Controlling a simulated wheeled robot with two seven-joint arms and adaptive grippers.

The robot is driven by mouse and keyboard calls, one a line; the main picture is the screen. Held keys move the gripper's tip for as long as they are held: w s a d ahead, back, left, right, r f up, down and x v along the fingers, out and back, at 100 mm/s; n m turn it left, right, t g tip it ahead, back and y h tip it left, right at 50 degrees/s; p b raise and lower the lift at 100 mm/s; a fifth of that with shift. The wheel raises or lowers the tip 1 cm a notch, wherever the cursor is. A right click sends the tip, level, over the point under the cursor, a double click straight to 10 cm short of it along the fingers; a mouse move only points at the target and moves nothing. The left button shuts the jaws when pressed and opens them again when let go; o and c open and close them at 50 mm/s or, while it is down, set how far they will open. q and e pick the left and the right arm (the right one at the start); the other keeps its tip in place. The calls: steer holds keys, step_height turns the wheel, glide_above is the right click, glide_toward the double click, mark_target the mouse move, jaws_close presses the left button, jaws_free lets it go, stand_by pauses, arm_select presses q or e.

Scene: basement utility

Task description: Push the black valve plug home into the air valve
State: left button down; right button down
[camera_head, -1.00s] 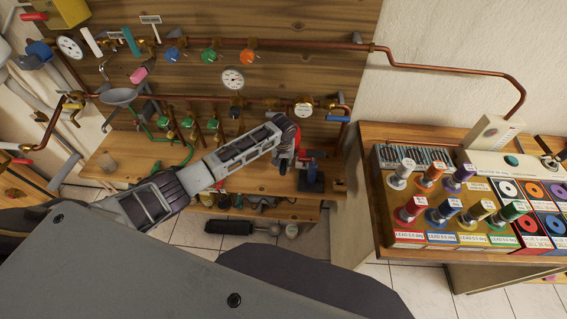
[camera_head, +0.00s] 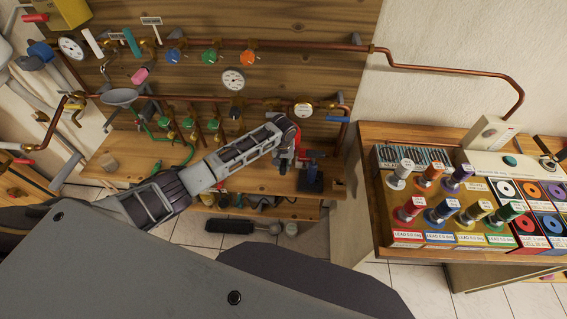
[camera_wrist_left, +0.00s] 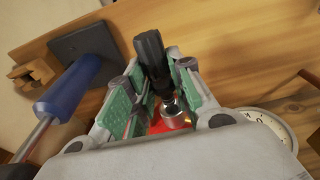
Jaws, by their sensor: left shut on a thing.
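My left gripper (camera_head: 284,163) is over the wooden bench at the foot of the pipe board. In the left wrist view its green-padded fingers (camera_wrist_left: 150,100) are shut on a black cylinder, which looks like the valve plug (camera_wrist_left: 150,58). The plug's lower end is by a silver metal collar (camera_wrist_left: 175,113) above a red part, which looks like the air valve. Whether the plug is inside the collar, and how deep, I cannot tell. In the head view the wrist hides the plug. My right gripper is not in view.
A tool with a blue handle (camera_wrist_left: 68,92) and a dark square block (camera_wrist_left: 84,45) are close beside the fingers. A round gauge (camera_wrist_left: 268,128) is on the other side. Copper pipes (camera_head: 200,99) run behind. The spool table (camera_head: 385,215) stands to the right.

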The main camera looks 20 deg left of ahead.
arm_select(q)
steer(key=shift+w+a+b, duration=0.15)
steer(key=shift+w+b, duration=0.15)
steer(key=shift+w, duration=0.4)
steer(key=shift+w+a+b, duration=0.15)
steer(key=shift+w+b, duration=0.1)
steer(key=shift+w, duration=0.45)
steer(key=shift+s, duration=0.25)
steer(key=shift+s+d+p, duration=0.15)
steer(key=shift+s+p, duration=0.25)
steer(key=shift+s, duration=0.2)
steer(key=shift+s+d+p, duration=0.15)
steer(key=shift+s+p, duration=0.2)
steer(key=shift+s, duration=0.2)
steer(key=shift+w+a+b, duration=0.25)
steer(key=shift+w+b, duration=0.15)
steer(key=shift+w, duration=0.65)
stand_by(2.3)
steer(key=shift+s+d+p, duration=0.25)
steer(key=shift+s+p, duration=0.15)
steer(key=shift+s, duration=0.65)
steer(key=shift+r, duration=0.1)
stand_by(0.7)
